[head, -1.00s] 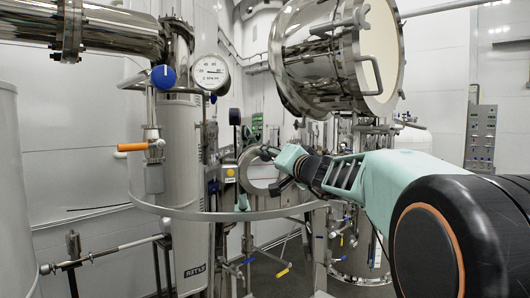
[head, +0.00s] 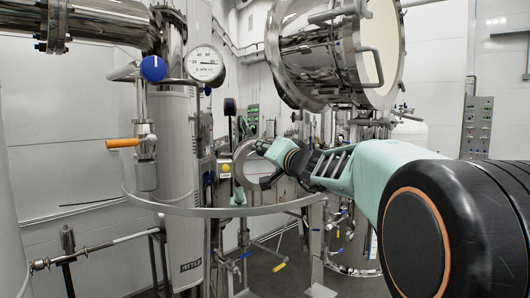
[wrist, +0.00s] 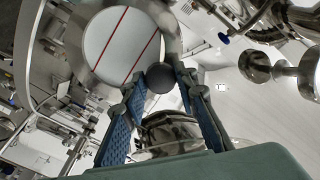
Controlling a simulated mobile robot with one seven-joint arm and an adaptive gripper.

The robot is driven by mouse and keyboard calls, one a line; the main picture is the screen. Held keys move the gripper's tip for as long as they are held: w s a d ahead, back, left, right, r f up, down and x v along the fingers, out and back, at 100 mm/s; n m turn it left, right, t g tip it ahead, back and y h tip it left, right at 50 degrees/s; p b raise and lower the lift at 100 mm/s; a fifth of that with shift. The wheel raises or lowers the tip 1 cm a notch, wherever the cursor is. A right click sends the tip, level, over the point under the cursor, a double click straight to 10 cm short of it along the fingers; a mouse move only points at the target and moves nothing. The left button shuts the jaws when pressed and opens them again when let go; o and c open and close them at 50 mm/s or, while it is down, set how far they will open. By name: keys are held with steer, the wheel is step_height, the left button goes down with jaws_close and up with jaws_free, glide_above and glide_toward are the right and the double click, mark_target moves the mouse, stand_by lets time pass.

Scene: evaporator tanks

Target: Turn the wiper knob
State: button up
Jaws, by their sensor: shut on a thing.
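The wiper knob (wrist: 160,77), a small dark round knob, shows in the wrist view between my fingertips, at the lower right edge of a round sight glass (wrist: 112,45) with two red lines. My gripper (wrist: 158,86) is shut on the knob, with a blue-padded finger on each side. In the head view my gripper (head: 264,166) reaches from the right to the metal ring of the sight glass. There the knob is too small and covered to make out.
A curved metal rail (head: 215,211) runs in front of the tank. A pressure gauge (head: 204,64), a blue knob (head: 153,68) and an orange-handled valve (head: 122,143) are on the left. A large steel vessel (head: 335,50) hangs above my arm.

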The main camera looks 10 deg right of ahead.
steer(key=shift+c, duration=0.6)
steer(key=shift+b, duration=0.45)
steer(key=m+b, duration=0.2)
steer(key=shift+f+b, duration=0.25)
steer(key=shift+b, duration=0.15)
steer(key=m+b, duration=0.2)
steer(key=b, duration=0.1)
steer(key=shift+m+t, duration=0.3)
steer(key=shift+m, duration=0.1)
steer(key=m+b, duration=0.3)
steer(key=shift+m+b, duration=0.4)
steer(key=m+h+b, duration=0.1)
steer(key=m, duration=0.4)
steer(key=m+b, duration=0.1)
steer(key=m, duration=0.4)
steer(key=m+t+h+b, duration=0.1)
steer(key=m+b, duration=0.1)
steer(key=m, duration=0.3)
steer(key=shift+a+r+h, duration=0.25)
steer(key=shift+h, duration=0.05)
steer(key=shift+m, duration=0.3)
